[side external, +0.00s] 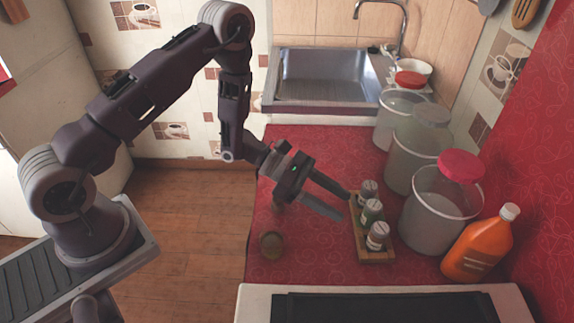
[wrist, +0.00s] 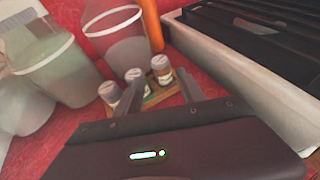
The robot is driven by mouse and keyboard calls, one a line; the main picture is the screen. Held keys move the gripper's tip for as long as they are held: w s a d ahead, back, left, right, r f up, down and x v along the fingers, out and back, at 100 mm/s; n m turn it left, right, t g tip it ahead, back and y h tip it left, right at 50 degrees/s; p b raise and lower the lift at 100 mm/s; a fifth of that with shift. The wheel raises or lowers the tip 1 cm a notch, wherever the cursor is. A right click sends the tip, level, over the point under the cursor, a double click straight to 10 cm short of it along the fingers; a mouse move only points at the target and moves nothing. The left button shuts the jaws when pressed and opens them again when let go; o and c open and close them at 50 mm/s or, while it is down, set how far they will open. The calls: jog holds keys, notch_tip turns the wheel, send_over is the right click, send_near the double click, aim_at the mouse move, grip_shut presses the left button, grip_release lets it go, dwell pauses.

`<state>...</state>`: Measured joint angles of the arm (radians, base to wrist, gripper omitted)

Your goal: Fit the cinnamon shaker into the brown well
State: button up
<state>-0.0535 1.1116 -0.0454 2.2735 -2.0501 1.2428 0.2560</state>
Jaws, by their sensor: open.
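Three small shakers with pale lids stand upright in a wooden rack (side external: 377,256): a far one (side external: 368,190), a middle one with a greenish body (side external: 372,211) and a near one (side external: 377,237). In the wrist view, the rightmost shaker (wrist: 162,70) has a brownish body and looks like the cinnamon shaker; its label is unreadable. A small round brown well (side external: 272,245) sits on the red counter, left of the rack. My gripper (side external: 344,205) is open, its fingers reaching toward the rack's left side. In the wrist view, the fingers (wrist: 161,82) partly cover the shakers and rack.
Large translucent buckets (side external: 440,210) stand right of the rack, one with a red lid. An orange bottle (side external: 478,245) stands beside them. A stove (side external: 385,305) borders the front and a metal sink (side external: 325,75) the back. The counter left of the rack is mostly clear.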

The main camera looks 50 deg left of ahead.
jog(key=s+d+r+m+g+y, duration=0.1)
jog(key=s+d+r+m+g, duration=0.15)
jog(key=s+r+m, duration=0.7)
jog(key=s+d+r+m+g+y, duration=0.1)
jog(key=s+r+m+g, duration=0.4)
jog(key=r, duration=0.8)
jog(key=s+a+r+m+t+y, duration=0.3)
jog(key=s+a+m+t+y, duration=0.4)
jog(key=a, duration=0.9)
jog(key=s+m+y, duration=0.1)
jog(key=s+y, duration=0.2)
jog(key=s, duration=0.1)
jog(key=shift+s+r, duration=0.15)
jog(key=shift+s, duration=0.2)
